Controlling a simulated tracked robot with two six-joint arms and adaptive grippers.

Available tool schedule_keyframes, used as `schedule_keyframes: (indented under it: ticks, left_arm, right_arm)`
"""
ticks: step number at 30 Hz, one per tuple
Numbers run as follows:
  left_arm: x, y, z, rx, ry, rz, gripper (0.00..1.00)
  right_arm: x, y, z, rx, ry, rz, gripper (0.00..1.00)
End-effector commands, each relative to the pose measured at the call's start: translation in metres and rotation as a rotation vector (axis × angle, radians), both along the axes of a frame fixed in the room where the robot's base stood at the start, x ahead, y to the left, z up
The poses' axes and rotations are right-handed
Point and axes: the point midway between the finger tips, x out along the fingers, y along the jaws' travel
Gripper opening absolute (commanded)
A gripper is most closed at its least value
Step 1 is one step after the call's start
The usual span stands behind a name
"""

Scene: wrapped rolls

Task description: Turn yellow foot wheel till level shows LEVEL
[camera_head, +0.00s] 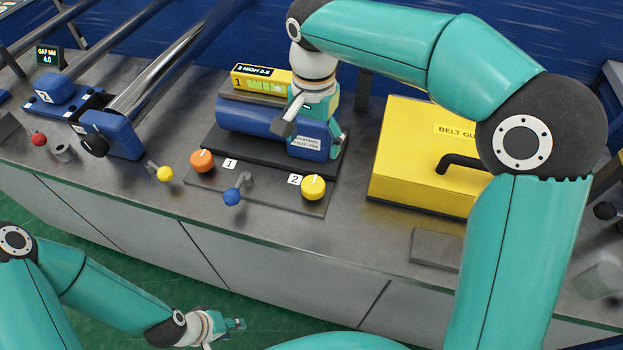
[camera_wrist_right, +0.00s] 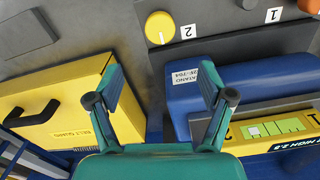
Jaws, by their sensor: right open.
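The yellow foot wheel (camera_head: 313,187) sits beside label 2 on the bench's front plate, with a pale mark on its face. It also shows at the top of the right wrist view (camera_wrist_right: 160,27). The yellow level box (camera_head: 262,80) reads "2 HIGH 2.8" and has a green bar display; it shows upside down in the right wrist view (camera_wrist_right: 280,130). My right gripper (camera_head: 309,137) is open and empty over the blue motor's right end, behind the yellow wheel and apart from it. My left gripper (camera_head: 238,324) hangs low in front of the bench; its fingers are too small to judge.
An orange wheel (camera_head: 202,161) sits by label 1. A blue-knobbed lever (camera_head: 232,196) stands between the wheels. The blue motor (camera_head: 250,117) lies behind them. A yellow belt guard (camera_head: 410,150) with a black handle stands right. A yellow-knobbed lever (camera_head: 165,174) is left.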

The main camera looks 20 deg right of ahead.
Motion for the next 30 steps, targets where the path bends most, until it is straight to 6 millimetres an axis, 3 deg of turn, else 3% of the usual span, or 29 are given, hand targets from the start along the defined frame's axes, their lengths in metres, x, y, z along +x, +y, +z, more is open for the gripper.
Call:
schedule_keyframes:
  ticks: [15,21,30]
  left_arm:
    - [0.0,0.0,0.004,0.0,-0.001,0.0,0.4]
    - [0.0,0.0,0.006,0.0,-0.001,0.0,0.4]
    - [0.0,0.0,0.006,0.0,-0.001,0.0,0.4]
  right_arm:
    - [-0.001,0.0,-0.108,-0.001,0.006,0.001,0.8]
    - [0.0,0.0,-0.131,0.0,0.003,0.0,0.8]
    - [0.0,0.0,-0.137,0.001,0.001,0.0,0.8]
